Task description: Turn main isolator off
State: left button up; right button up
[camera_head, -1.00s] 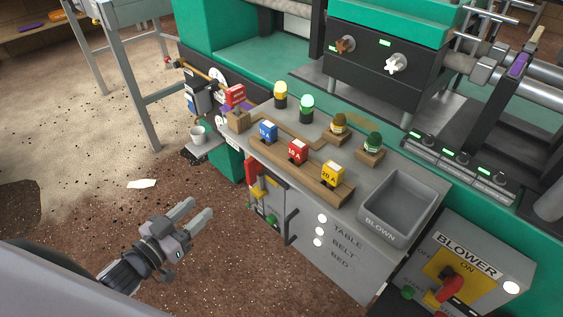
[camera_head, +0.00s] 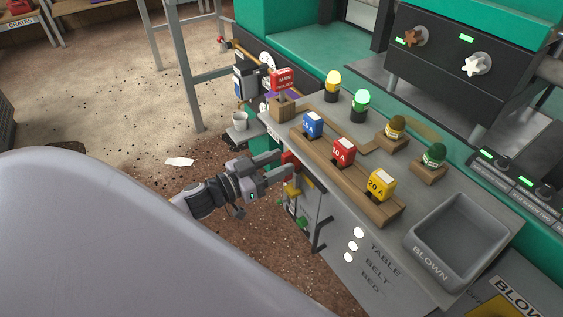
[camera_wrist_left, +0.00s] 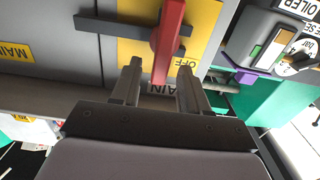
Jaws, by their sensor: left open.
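The main isolator's red lever (camera_wrist_left: 168,38) stands out from a yellow plate (camera_wrist_left: 134,50) marked OFF in the left wrist view. The lever's lower end shows between my left fingertips; I see no clear contact. In the head view the red lever (camera_head: 288,157) is mostly hidden behind my fingers, on the front of the grey cabinet (camera_head: 335,225). My left gripper (camera_head: 284,164) is open and empty at that cabinet front; it also shows in the left wrist view (camera_wrist_left: 158,72). My right gripper is not in view.
A wooden rack (camera_head: 325,172) holds blue, red and yellow fuse blocks above the cabinet front. A red block marked MAIN (camera_head: 282,80) stands behind it. A dark bar (camera_wrist_left: 120,27) crosses near the lever.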

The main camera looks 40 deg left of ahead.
pick_arm(q)
jog(key=shift+w+d, duration=0.25)
jog(key=shift+w, duration=0.35)
grip_shut()
